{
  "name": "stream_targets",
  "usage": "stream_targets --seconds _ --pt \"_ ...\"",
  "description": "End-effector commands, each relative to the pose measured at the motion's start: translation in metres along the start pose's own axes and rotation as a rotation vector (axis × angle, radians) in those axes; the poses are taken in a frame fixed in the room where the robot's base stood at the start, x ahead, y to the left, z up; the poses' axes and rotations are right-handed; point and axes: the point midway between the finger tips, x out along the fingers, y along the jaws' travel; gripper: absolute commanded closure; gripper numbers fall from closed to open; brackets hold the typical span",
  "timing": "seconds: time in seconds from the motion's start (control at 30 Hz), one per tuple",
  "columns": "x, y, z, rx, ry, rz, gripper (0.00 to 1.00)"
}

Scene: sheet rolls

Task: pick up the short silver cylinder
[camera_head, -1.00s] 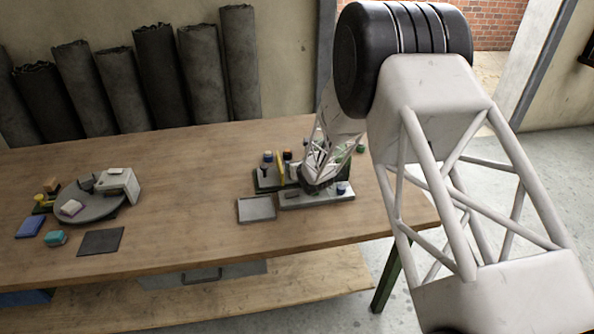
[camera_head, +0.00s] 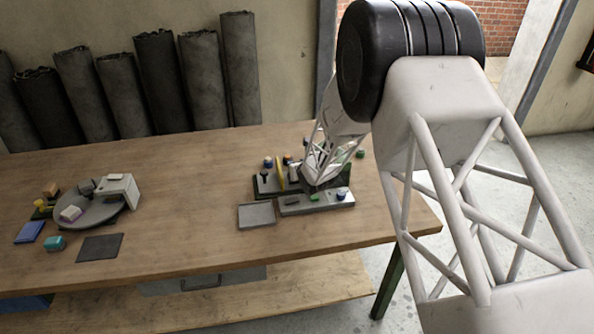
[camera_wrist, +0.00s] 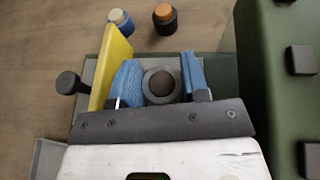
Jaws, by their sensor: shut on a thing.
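The short silver cylinder (camera_wrist: 162,86) shows end-on in the wrist view as a grey ring with a dark centre. It sits between the two blue pads of my gripper (camera_wrist: 161,80), which is shut on it. Whether its lower end touches the green board is hidden. In the head view my gripper's tip is mostly hidden behind my own wrist, above the fixtures at the table's right end.
A yellow plate (camera_wrist: 112,64) stands close left of the fingers, with a black knob (camera_wrist: 69,83) beyond it. A green block (camera_wrist: 277,90) is at right. A grey tray (camera_head: 257,215) lies nearby; the table's middle (camera_head: 190,190) is clear.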

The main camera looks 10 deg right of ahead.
Motion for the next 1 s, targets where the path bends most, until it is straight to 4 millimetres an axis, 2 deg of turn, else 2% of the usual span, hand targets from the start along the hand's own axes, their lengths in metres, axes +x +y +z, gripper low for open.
stream_targets --seconds 0.07,1.0 --pt "-0.005 0.000 0.013 -0.001 -0.004 0.000 0.90" --pt "-0.127 0.022 -0.028 0.000 -0.001 0.000 0.90"
